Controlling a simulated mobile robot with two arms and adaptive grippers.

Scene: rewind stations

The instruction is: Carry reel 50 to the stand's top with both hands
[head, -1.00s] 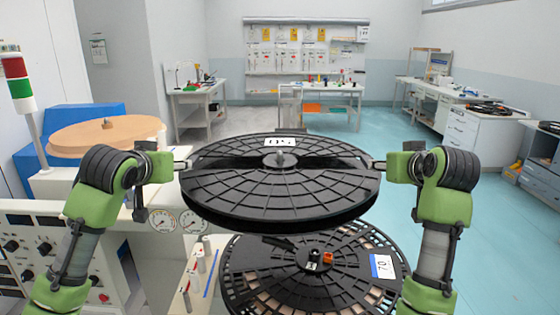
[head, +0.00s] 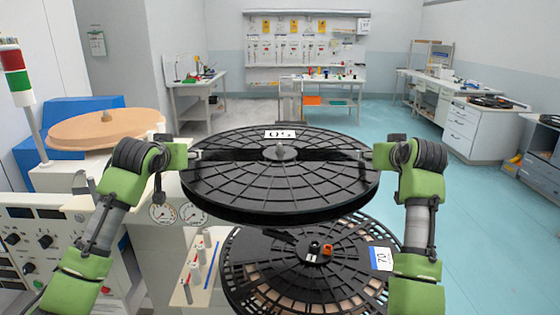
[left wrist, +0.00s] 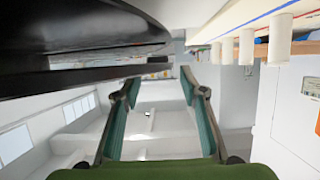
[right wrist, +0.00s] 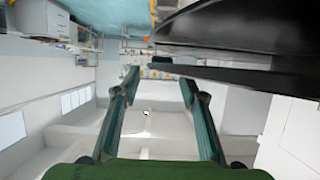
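Reel 50 (head: 280,178) is a large black reel with an upside-down "50" label, level in the middle of the head view, above a second reel. My left gripper (head: 194,154) is at its left rim and my right gripper (head: 366,154) at its right rim. Both wrist views show the fingers spread, with the black rim near the tips; firm contact cannot be told. A round tan top (head: 105,128) with a small centre knob stands at the left; whether it is the stand's top cannot be told.
Below is a black reel labelled 70 (head: 330,270) with small black and orange parts on it. A machine panel with knobs (head: 40,240) and gauges is at the left, beside a signal light (head: 16,70). Open floor (head: 480,220) lies to the right; workbenches line the back.

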